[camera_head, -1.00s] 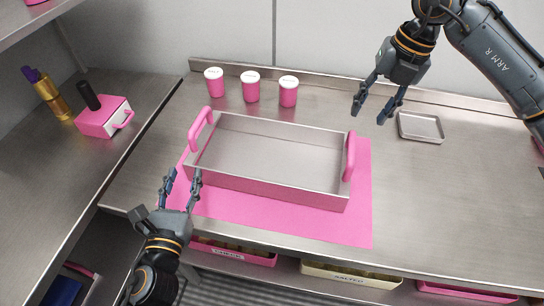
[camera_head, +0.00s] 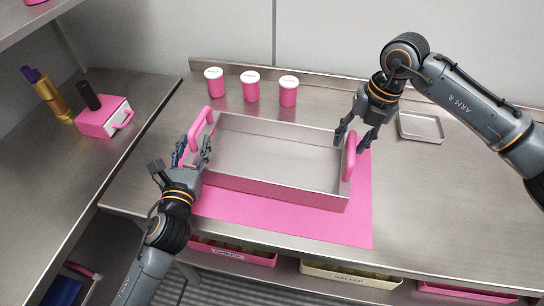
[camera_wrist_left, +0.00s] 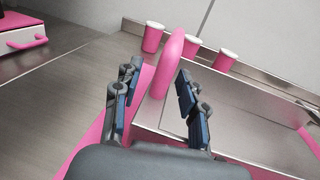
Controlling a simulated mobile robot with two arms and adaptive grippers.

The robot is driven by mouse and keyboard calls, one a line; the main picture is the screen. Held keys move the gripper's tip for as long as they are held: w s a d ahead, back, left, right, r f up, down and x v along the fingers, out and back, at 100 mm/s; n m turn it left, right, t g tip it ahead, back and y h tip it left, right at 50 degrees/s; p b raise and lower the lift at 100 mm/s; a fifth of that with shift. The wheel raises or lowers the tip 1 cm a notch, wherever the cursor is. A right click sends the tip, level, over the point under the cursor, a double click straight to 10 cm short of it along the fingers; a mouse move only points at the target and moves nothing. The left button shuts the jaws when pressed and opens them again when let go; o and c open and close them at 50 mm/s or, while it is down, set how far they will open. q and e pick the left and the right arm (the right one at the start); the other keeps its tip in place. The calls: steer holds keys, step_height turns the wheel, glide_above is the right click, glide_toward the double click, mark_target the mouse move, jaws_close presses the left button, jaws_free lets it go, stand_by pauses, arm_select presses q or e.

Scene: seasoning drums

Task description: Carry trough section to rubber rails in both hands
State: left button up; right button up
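The trough section (camera_head: 275,190) is a steel tray with a pink upright handle at each end. It sits on a pink mat (camera_head: 300,226) on the steel bench. My left gripper (camera_head: 195,145) is open at the left handle (camera_head: 200,128); in the left wrist view that handle (camera_wrist_left: 168,62) stands just beyond and between the parted fingers (camera_wrist_left: 153,95). My right gripper (camera_head: 354,136) is open close to the right handle (camera_head: 350,158), with its fingers on either side of the handle's top. Contact at either handle cannot be told. No rubber rails can be made out.
Three pink cups with white lids (camera_head: 251,87) stand behind the trough. A small steel tray (camera_head: 421,127) lies at the right. A pink box (camera_head: 104,117) and a gold bottle (camera_head: 50,95) stand on the left bench. Labelled bins (camera_head: 350,275) are below the front edge.

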mark_target(189, 132)
arm_select(q)
jaws_close()
arm_select(e)
jaws_close()
arm_select(q)
steer(key=shift+r, duration=0.2)
arm_select(e)
steer(key=shift+w+r, duration=0.1)
steer(key=shift+r, duration=0.05)
